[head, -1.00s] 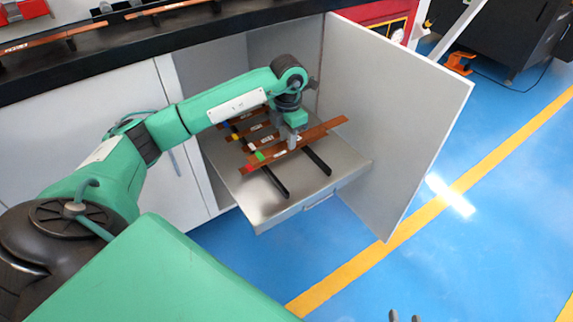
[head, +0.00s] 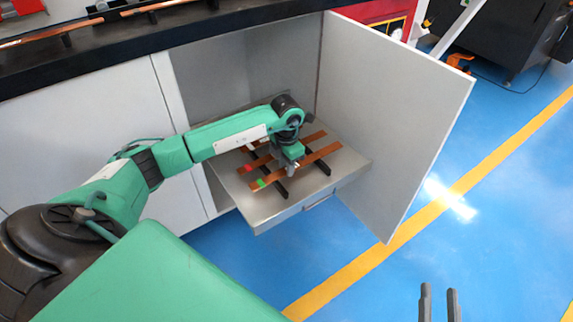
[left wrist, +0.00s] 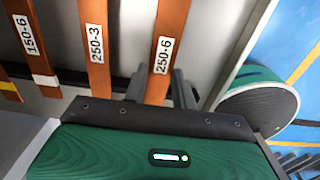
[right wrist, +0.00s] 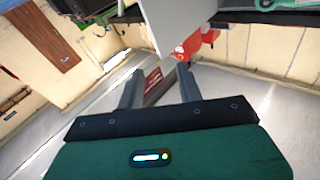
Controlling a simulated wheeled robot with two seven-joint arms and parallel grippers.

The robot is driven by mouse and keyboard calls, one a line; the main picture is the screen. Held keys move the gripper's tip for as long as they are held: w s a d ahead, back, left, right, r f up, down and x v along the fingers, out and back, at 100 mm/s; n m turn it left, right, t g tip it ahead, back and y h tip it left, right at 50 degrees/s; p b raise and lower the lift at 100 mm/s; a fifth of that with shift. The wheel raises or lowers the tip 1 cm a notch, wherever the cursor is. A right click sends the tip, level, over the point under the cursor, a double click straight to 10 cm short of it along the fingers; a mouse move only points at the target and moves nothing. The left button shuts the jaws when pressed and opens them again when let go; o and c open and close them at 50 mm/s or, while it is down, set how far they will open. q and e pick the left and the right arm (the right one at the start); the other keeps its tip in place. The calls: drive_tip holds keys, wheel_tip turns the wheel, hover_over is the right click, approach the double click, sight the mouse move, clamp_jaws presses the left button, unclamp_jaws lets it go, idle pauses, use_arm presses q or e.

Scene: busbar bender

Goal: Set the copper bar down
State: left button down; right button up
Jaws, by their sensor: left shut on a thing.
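My left gripper (head: 290,170) is shut on a copper bar (head: 322,153) with a green end mark, over the pull-out tray (head: 275,212) of the cabinet. In the left wrist view its fingers (left wrist: 160,88) stand on both sides of this bar, labelled 250-6 (left wrist: 163,55). The bar lies across the line of two black rails (head: 281,188); I cannot tell whether it touches them. A bar with a red mark (head: 248,168) lies behind it. The left wrist view shows neighbouring bars labelled 250-3 (left wrist: 95,45) and 150-6 (left wrist: 28,35). My right gripper (head: 439,303) is open and empty, away from the tray.
The open cabinet door (head: 395,120) stands right of the tray. The cabinet's side and front (head: 90,130) bound it on the left. A black worktop (head: 110,50) runs above, with more copper bars on it. The blue floor (head: 370,270) in front is clear.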

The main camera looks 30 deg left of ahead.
use_arm(q)
drive_tip(key=c, duration=1.1)
unclamp_jaws()
